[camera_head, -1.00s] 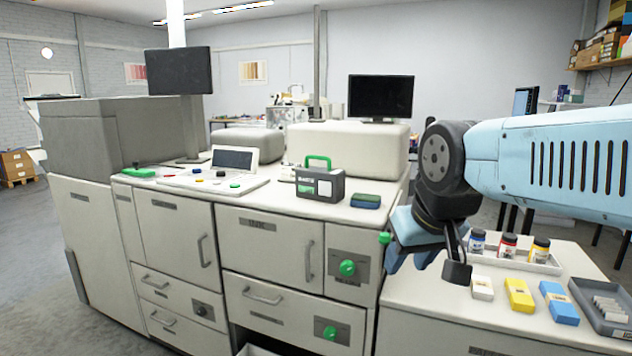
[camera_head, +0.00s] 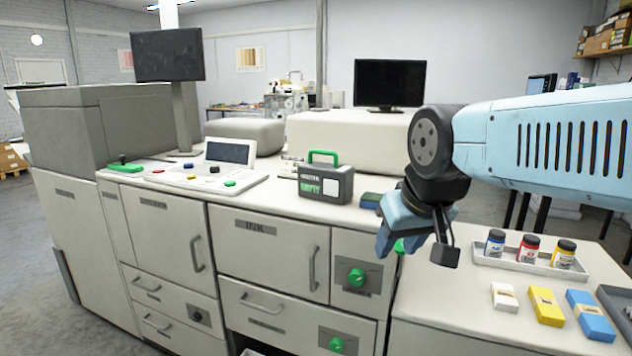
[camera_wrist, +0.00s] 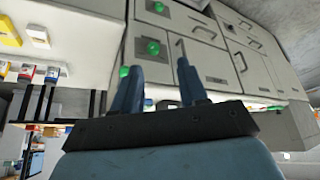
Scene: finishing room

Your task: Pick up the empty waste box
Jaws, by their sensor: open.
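The waste box (camera_head: 326,186) is a dark grey box with a green carry handle on top and a label reading "EMPTY". It stands upright on the white machine's counter in the head view. My gripper (camera_head: 392,236) is to the right of the box and nearer the camera, clearly apart from it. In the wrist view my gripper (camera_wrist: 158,88) shows two blue fingers spread apart with nothing between them. I cannot make out the waste box in the wrist view.
A dark teal block (camera_head: 370,200) lies right of the box, partly behind my gripper. A control panel (camera_head: 208,178) is to its left. The front right counter holds a tray (camera_head: 490,262) of small bottles and several coloured boxes. A monitor (camera_head: 389,84) stands behind.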

